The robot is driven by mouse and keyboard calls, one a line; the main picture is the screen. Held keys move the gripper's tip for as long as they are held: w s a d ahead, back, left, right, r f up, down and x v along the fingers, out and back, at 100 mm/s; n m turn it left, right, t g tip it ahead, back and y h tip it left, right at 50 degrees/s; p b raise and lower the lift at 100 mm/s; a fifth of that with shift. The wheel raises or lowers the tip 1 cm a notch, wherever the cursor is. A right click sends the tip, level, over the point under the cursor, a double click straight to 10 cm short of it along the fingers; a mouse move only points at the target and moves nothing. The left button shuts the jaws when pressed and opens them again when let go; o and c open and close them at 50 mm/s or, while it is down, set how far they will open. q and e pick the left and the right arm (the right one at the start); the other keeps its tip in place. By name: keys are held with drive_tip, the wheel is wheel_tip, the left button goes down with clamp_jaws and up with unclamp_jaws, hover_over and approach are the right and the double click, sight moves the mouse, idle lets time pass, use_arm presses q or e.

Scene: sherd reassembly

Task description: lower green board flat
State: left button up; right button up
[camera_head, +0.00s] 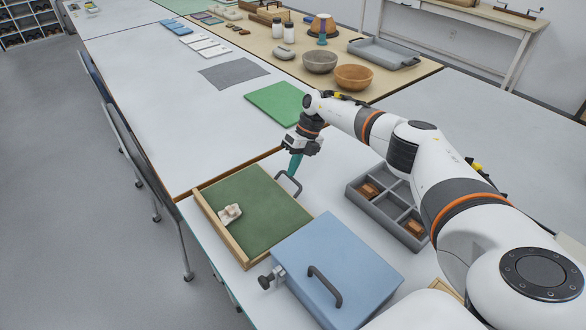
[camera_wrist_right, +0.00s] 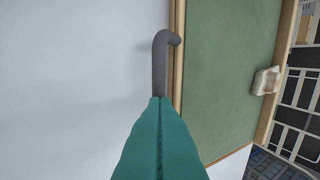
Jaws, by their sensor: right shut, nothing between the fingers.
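The green board (camera_head: 262,210) has a wooden rim and a dark grey handle (camera_head: 289,184) on its far right edge. It appears to lie low on the white table; I cannot tell whether it is fully flat. A pale, irregular piece (camera_head: 230,213) rests on it by the left rim. My right gripper (camera_head: 294,168) is shut and empty, teal fingers pointing down beside the handle. In the right wrist view the shut fingertips (camera_wrist_right: 158,102) overlap the end of the handle (camera_wrist_right: 160,65); whether they touch is unclear. My left gripper is out of view.
A blue box (camera_head: 345,262) with a dark handle stands close to the board's near side. A grey divided tray (camera_head: 384,213) holding brown pieces lies to the right. A green mat (camera_head: 276,103) and bowls (camera_head: 353,77) are farther back.

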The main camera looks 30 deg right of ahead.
drive_tip(key=o, duration=0.5)
drive_tip(key=shift+s+a+f, duration=0.15)
drive_tip(key=shift+a+f, duration=0.05)
drive_tip(key=shift+a, duration=0.15)
drive_tip(key=shift+w+d+f, duration=0.15)
drive_tip(key=shift+w+d, duration=0.1)
drive_tip(key=shift+d, duration=0.05)
drive_tip(key=b+v, duration=0.1)
drive_tip(key=v, duration=1)
drive_tip(key=shift+d+r, duration=0.1)
drive_tip(key=shift+r, duration=0.3)
